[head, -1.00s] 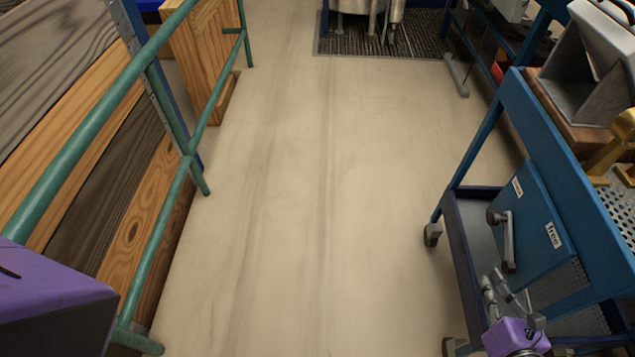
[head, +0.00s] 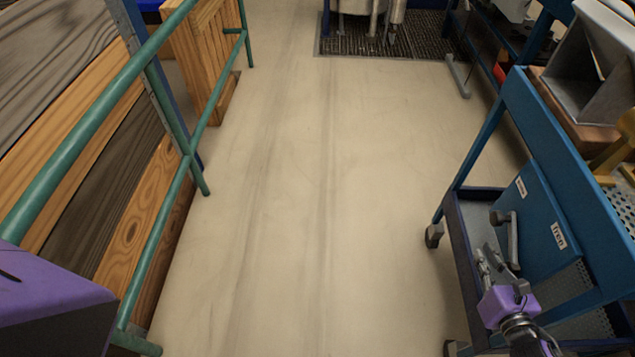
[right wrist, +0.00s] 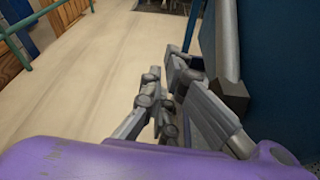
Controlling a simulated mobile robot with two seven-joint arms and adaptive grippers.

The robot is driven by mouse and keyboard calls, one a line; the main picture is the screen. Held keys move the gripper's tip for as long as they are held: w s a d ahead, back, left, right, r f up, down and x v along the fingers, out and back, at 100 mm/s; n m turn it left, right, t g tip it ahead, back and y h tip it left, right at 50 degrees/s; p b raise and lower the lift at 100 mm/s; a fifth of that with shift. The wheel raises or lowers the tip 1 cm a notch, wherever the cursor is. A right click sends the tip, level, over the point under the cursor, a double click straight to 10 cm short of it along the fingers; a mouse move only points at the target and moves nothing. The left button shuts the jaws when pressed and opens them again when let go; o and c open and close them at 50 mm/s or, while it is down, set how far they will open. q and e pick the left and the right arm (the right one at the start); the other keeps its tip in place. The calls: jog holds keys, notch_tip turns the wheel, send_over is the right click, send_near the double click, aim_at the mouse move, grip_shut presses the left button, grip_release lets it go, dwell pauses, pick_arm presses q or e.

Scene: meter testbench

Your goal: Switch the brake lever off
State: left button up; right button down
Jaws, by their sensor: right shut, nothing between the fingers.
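The brake lever (head: 513,242) is a grey handle on a blue panel (head: 541,225) at the side of the blue cart. It hangs down from its pivot at the panel's upper left. In the right wrist view the lever (right wrist: 229,50) comes down from the top, right of the fingers. My right gripper (head: 484,256), with a purple body, is shut and empty. Its fingertips are just left of the lever's lower part; I cannot tell whether they touch. My left gripper is not in view.
The blue cart (head: 506,125) stands at the right, with a grey angled housing (head: 600,50) on top. A green railing (head: 170,140) and wooden boards line the left. The floor (head: 300,200) between them is clear.

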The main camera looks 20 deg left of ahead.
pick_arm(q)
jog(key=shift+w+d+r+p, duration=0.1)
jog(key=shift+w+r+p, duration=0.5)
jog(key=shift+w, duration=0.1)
pick_arm(e)
jog(key=shift+w+a+r, duration=0.25)
jog(key=shift+w+r, duration=0.45)
jog(key=shift+w, duration=0.2)
jog(key=shift+w+a+r, duration=0.2)
jog(key=shift+w+r, duration=0.5)
jog(key=shift+w, duration=0.15)
pick_arm(q)
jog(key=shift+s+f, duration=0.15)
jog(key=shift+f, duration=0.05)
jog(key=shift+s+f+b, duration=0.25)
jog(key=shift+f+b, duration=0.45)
jog(key=shift+b, duration=0.25)
pick_arm(e)
jog(key=shift+r+t, duration=0.1)
jog(key=shift+t, duration=0.2)
